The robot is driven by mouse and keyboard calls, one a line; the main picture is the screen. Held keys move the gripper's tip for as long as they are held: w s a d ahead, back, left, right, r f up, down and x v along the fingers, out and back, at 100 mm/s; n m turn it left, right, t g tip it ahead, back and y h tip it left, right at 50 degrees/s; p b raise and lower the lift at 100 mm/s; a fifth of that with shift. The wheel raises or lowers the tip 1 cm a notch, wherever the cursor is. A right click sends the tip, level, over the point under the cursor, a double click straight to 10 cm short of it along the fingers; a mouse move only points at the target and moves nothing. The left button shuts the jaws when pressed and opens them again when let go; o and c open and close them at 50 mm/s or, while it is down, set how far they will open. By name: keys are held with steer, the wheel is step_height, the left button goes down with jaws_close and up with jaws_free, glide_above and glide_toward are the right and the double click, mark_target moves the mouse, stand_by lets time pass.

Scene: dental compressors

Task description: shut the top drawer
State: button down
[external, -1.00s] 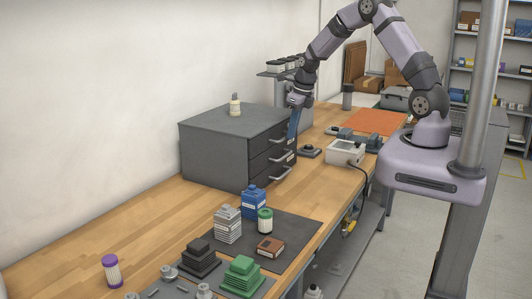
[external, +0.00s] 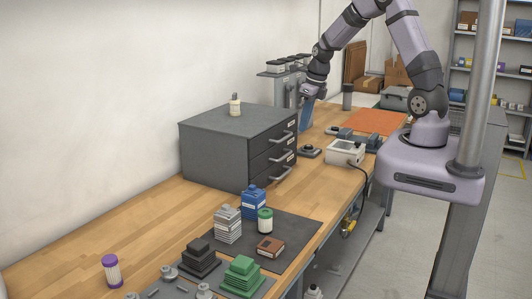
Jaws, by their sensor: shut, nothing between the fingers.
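The dark grey cabinet (external: 215,150) stands on the wooden bench with several-handled drawer fronts facing right. Its top drawer (external: 270,140) looks flush with the fronts below it, with its handle sticking out. My gripper (external: 306,128) is shut and empty, with its blue fingers pointing down. It is just beyond the right edge of the cabinet front, and looks apart from the top drawer. The exact gap in depth cannot be told from this view.
A small bottle (external: 235,105) stands on the cabinet. A white device (external: 345,152) and a small dark item (external: 309,151) sit right of the drawers. A blue container (external: 253,203) and a dark mat (external: 295,235) lie in front. Bare bench is at left.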

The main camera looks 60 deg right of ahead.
steer(key=b+v, duration=0.2)
steer(key=v, duration=0.5)
steer(key=shift+r, duration=0.1)
steer(key=s+a+f+n+g, duration=0.15)
steer(key=s+f+n, duration=0.3)
steer(key=n, duration=1.05)
steer(key=s+a+f+n+g, duration=0.15)
steer(key=s+f+n, duration=0.35)
steer(key=n, duration=1)
steer(key=s+a+f+n+b, duration=0.2)
steer(key=s+a+n, duration=0.4)
steer(key=a, duration=0.5)
steer(key=shift+s+a+f+b, duration=0.25)
steer(key=shift+s+b, duration=0.2)
steer(key=shift+s, duration=0.65)
